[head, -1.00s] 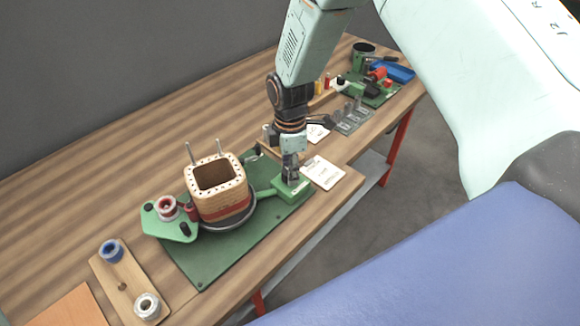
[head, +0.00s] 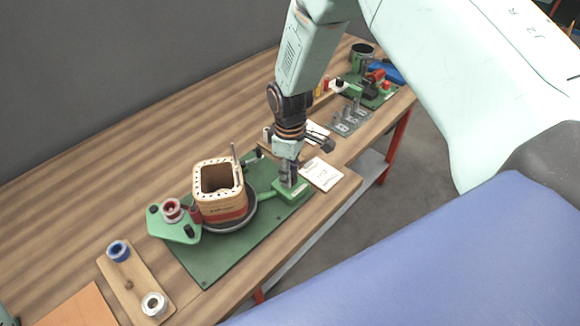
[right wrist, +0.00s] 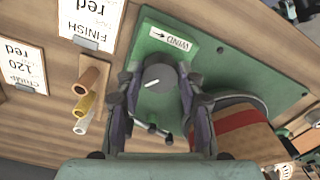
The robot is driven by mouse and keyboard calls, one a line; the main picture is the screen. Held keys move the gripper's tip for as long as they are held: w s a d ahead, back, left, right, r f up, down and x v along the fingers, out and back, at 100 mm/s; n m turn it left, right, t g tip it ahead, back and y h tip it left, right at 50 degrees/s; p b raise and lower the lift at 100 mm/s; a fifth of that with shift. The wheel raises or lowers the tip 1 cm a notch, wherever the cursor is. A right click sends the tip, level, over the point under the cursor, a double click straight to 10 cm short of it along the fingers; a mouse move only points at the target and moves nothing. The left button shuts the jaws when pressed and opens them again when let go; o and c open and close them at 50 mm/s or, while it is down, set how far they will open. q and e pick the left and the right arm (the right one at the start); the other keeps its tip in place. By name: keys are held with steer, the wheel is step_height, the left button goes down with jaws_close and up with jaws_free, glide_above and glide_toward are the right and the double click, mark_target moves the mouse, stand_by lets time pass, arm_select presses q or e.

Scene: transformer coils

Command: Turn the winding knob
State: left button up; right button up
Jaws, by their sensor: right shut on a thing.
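The winding knob (right wrist: 158,74) is a dark grey round knob with a white pointer line, on a green box (right wrist: 150,42) labelled WIND with an arrow. My right gripper (right wrist: 162,84) has its two fingers on either side of the knob and is shut on it. In the head view my right gripper (head: 288,182) points down at the green box (head: 298,193), and its fingers hide the knob. The square wooden coil former (head: 219,193), with a red band, stands on a dark round turntable (head: 243,218) beside the box.
A green bracket with a red spool (head: 172,211) is left of the former. A wooden board holds a blue spool (head: 119,251) and a white spool (head: 154,303). White cards (head: 321,174) lie right of the box.

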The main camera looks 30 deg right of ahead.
steer(key=m, duration=0.2)
steer(key=m+p, duration=0.1)
steer(key=m, duration=0.1)
steer(key=shift+w+r+m, duration=0.2)
steer(key=shift+m, duration=0.2)
steer(key=m+p, duration=0.1)
steer(key=m, duration=0.3)
steer(key=shift+m, duration=0.3)
steer(key=m+p, duration=0.1)
steer(key=m, duration=0.3)
steer(key=shift+m, duration=2.7)
steer(key=o, duration=1.2)
steer(key=shift+s+a+f, duration=0.1)
steer(key=shift+s, duration=0.05)
steer(key=shift+c, duration=0.2)
